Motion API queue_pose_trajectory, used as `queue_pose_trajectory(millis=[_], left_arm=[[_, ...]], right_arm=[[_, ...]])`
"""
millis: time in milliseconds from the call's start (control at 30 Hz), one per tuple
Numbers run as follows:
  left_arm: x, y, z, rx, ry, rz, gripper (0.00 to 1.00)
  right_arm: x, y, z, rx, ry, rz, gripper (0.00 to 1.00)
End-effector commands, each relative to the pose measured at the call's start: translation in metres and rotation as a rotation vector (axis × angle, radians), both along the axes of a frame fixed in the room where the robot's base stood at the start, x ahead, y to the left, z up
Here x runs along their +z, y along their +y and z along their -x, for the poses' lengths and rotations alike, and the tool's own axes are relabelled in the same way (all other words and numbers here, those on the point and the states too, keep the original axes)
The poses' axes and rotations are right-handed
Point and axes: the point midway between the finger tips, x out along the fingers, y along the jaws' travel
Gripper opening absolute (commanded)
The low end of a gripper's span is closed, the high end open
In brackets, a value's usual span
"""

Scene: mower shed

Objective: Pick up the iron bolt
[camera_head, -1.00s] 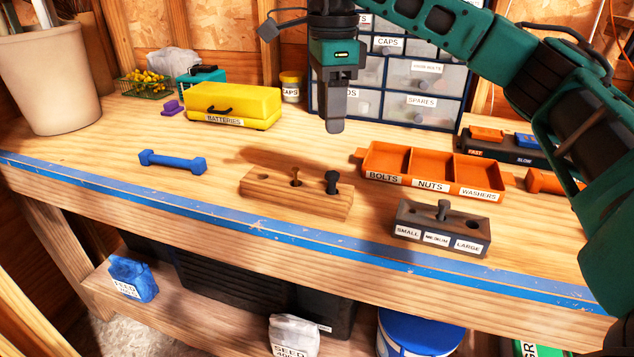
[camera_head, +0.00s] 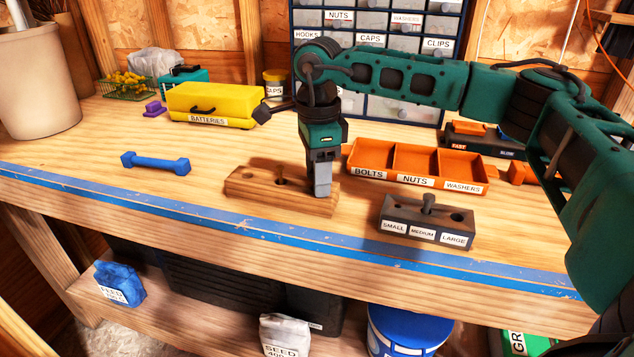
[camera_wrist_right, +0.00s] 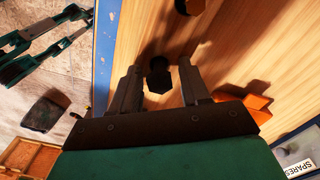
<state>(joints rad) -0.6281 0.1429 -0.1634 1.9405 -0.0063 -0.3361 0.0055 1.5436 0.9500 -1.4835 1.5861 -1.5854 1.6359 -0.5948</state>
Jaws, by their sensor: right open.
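The iron bolt, a dark bolt with a thick head (camera_wrist_right: 158,74), shows in the right wrist view between the two fingers of my right gripper (camera_wrist_right: 160,88). The fingers stand apart on either side of it. In the head view my right gripper (camera_head: 322,190) points down over the right end of the wooden block (camera_head: 255,188), and hides the bolt there. My left gripper does not show in the head view.
The orange tray (camera_head: 415,166) labelled bolts, nuts and washers lies right of the gripper. A blue bar (camera_head: 155,164) lies to the left. The blue bench edge (camera_head: 190,210) is close in front.

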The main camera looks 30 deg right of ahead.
Motion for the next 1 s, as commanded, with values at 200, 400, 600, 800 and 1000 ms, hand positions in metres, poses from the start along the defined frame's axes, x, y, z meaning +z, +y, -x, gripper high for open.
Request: queue_pose_trajectory(millis=[200, 400, 600, 800, 1000], left_arm=[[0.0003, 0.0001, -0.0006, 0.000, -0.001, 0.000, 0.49], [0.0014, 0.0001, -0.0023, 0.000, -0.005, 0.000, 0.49], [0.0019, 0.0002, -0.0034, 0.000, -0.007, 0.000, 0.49], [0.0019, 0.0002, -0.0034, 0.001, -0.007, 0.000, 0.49], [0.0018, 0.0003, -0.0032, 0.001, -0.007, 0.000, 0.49]], right_arm=[[-0.0007, -0.0001, 0.0000, 0.000, 0.000, 0.000, 0.45], [-0.0005, -0.0001, -0.0001, -0.001, 0.000, 0.000, 0.26], [-0.0004, -0.0001, -0.0001, -0.001, 0.000, 0.000, 0.07], [-0.0003, -0.0001, -0.0001, -0.001, 0.000, 0.000, 0.00], [0.0001, -0.0001, -0.0002, 0.000, -0.001, 0.000, 0.00]])
